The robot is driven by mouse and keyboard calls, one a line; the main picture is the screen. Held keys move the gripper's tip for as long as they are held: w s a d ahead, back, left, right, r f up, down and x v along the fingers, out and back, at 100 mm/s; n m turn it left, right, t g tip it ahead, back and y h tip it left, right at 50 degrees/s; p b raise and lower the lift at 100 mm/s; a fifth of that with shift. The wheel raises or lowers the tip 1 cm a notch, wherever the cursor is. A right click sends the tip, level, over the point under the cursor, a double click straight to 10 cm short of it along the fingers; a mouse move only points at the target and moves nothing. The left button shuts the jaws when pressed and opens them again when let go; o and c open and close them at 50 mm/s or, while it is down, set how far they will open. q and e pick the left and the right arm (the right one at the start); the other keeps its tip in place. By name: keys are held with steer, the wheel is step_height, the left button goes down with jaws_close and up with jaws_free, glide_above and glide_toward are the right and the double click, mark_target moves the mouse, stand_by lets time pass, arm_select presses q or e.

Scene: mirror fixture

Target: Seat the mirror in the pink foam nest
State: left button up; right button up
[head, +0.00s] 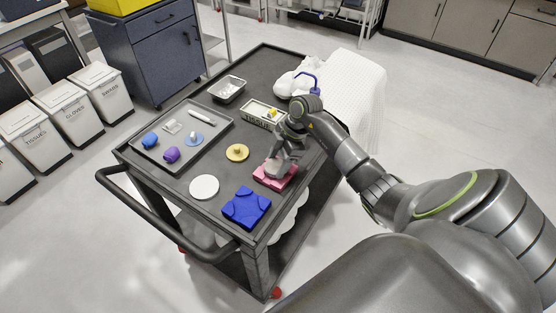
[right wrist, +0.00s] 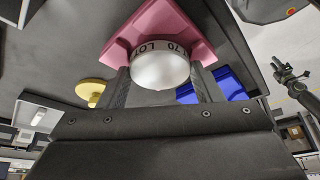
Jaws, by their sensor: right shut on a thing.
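The mirror (right wrist: 160,68) is a round silvery piece with a dark-lettered rim band in the right wrist view. My right gripper (right wrist: 160,80) is shut on it, one finger at each side. The pink foam nest (right wrist: 197,48) lies directly beyond the mirror. In the head view the pink nest (head: 262,180) sits on the cart's right side, with my right gripper (head: 283,160) right over it, hiding the mirror there. I cannot tell whether the mirror touches the nest. What looks like my left gripper (right wrist: 284,72) shows small at the right wrist view's edge, its fingers unclear.
A blue foam nest (head: 246,207), a white disc (head: 204,187) and a yellow round piece (head: 237,152) lie nearby. A grey tray (head: 220,139) with small items is at the left. A labelled box (head: 252,115) and a metal dish (head: 228,89) stand behind.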

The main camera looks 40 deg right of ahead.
steer(key=shift+f, duration=0.35)
steer(key=shift+s+f, duration=0.25)
steer(key=shift+f, duration=0.1)
stand_by(0.9)
steer(key=o, duration=1)
steer(key=shift+o, duration=0.6)
steer(key=shift+f, duration=0.15)
steer(key=shift+r+p, duration=0.6)
steer(key=shift+p, duration=0.05)
step_height(320, 180, up, 2)
steer(key=shift+a+r+p, duration=0.1)
steer(key=shift+p, duration=0.9)
steer(key=shift+w, duration=0.15)
